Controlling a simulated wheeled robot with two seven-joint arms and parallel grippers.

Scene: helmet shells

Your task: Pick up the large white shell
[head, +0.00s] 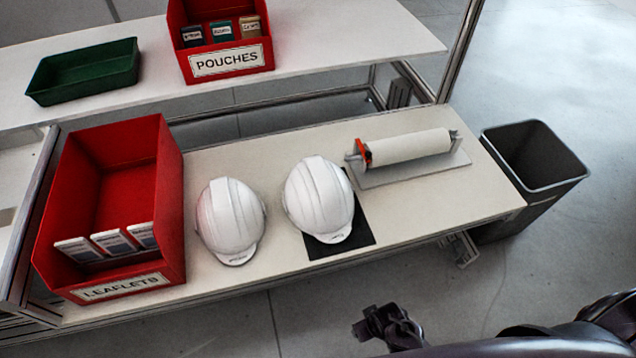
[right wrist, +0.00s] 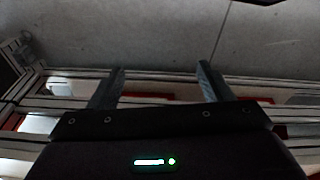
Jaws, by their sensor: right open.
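Two white helmet shells lie dome up on the bench in the head view. One shell (head: 319,196) sits partly on a black mat (head: 352,237) and looks slightly larger. The other shell (head: 229,216) sits to its left on bare bench; the two are apart. My right gripper (head: 388,322) is in front of the bench edge, low and right of both shells, touching neither. In the right wrist view its two fingers (right wrist: 160,80) stand apart with nothing between them. My left gripper is not in view.
A red LEAFLETS bin (head: 160,208) stands left of the shells. A paper roll on a holder (head: 410,147) is at right, and a grey waste bin (head: 535,160) stands beyond the bench end. A red POUCHES bin (head: 228,64) and green tray (head: 84,72) are on the back shelf.

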